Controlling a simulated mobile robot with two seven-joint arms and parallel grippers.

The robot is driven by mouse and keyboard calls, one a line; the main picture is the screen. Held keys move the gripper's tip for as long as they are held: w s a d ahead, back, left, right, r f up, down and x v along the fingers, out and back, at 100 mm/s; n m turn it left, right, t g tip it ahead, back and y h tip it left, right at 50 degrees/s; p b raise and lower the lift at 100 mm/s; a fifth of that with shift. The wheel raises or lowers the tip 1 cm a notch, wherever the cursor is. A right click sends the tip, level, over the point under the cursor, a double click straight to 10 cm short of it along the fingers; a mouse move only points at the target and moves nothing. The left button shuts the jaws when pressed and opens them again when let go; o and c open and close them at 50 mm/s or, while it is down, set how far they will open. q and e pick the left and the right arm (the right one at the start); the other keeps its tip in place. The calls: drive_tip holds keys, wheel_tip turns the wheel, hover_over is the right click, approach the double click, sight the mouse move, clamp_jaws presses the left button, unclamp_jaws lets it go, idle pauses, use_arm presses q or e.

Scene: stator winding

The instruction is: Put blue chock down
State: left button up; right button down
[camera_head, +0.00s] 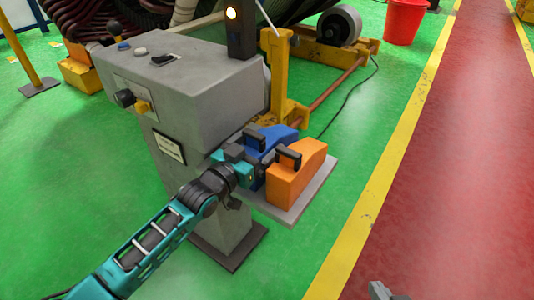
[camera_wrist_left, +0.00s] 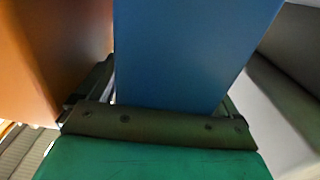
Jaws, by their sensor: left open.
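The blue chock (camera_head: 277,136) sits on a grey shelf (camera_head: 313,190) on the side of the grey machine stand. An orange chock (camera_head: 290,180) with a black handle stands on the shelf in front of it. My left gripper (camera_head: 250,158) is at the near side of the blue chock, partly hidden by the orange chock. It is open. In the left wrist view the blue chock (camera_wrist_left: 190,50) fills the space before the palm, and the orange chock (camera_wrist_left: 60,50) is close on the left. Part of my right gripper (camera_head: 385,292) shows at the bottom edge; its jaws cannot be made out.
The grey control stand (camera_head: 190,75) with knobs rises left of the shelf. A yellow frame (camera_head: 283,85) with a roller stands behind. A red bucket (camera_head: 403,20) is at the back. The green floor and red lane (camera_head: 460,170) to the right are clear.

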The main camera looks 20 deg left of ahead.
use_arm(q)
drive_tip(key=shift+c, duration=0.2)
use_arm(e)
drive_tip(key=shift+a, duration=0.1)
